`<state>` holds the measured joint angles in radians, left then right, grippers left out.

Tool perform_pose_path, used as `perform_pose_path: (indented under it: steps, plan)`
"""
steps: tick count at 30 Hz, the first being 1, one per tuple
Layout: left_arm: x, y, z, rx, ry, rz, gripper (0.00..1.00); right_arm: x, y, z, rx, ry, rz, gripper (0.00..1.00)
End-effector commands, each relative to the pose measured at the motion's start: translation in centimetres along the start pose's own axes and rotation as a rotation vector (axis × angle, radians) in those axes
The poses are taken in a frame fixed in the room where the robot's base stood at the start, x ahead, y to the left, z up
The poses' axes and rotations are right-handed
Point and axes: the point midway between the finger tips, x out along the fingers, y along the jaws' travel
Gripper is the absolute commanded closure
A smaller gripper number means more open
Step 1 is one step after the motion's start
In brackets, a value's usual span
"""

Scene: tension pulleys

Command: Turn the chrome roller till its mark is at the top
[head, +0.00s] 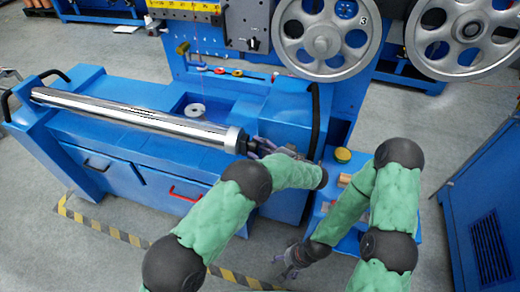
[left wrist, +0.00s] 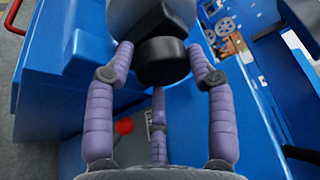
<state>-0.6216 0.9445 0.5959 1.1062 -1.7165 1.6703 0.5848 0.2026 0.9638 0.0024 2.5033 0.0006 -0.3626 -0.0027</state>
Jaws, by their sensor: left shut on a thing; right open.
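The chrome roller (head: 140,118) lies across the blue bench, with a pale collar (head: 235,140) and a dark knob at its right end. My left gripper (head: 262,147) is at that right end. In the left wrist view my left gripper (left wrist: 160,65) has its purple fingers closed around the roller's end, with the black knob (left wrist: 162,62) between them and the grey collar (left wrist: 150,14) beyond. I cannot make out a mark on the roller. My right gripper (head: 291,260) is open and empty, low near the floor, away from the roller.
The blue bench (head: 130,160) has drawers with black and red handles. A grey spool (head: 194,110) sits in a recess behind the roller. Large grey pulleys (head: 322,42) stand at the back. A yellow-topped round item (head: 343,155) is on the right ledge. Striped tape (head: 110,232) marks the floor.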

Motion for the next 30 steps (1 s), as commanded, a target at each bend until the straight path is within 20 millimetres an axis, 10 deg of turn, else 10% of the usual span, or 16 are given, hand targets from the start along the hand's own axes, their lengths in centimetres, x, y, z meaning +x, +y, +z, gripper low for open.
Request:
perform_pose_path:
  steps: [12, 13, 15, 30]
  plan:
    - [0.2, -0.9, 0.3, -0.022, -0.014, -0.010, 0.78, 0.0, 0.0, 0.0, 0.000, 0.000, 0.000, 0.26]
    - [0.2, -0.9, 0.3, -0.022, -0.014, -0.010, 0.42, 0.0, 0.0, 0.0, 0.000, 0.000, 0.000, 0.26]
    - [0.2, -0.8, 0.3, -0.022, -0.014, -0.010, 0.26, 0.0, 0.0, 0.0, 0.000, 0.000, 0.000, 0.26]
    - [-0.8, -0.2, 0.1, -0.011, -0.006, -0.007, 0.26, 0.0, 0.0, 0.0, 0.000, 0.000, 0.000, 0.26]
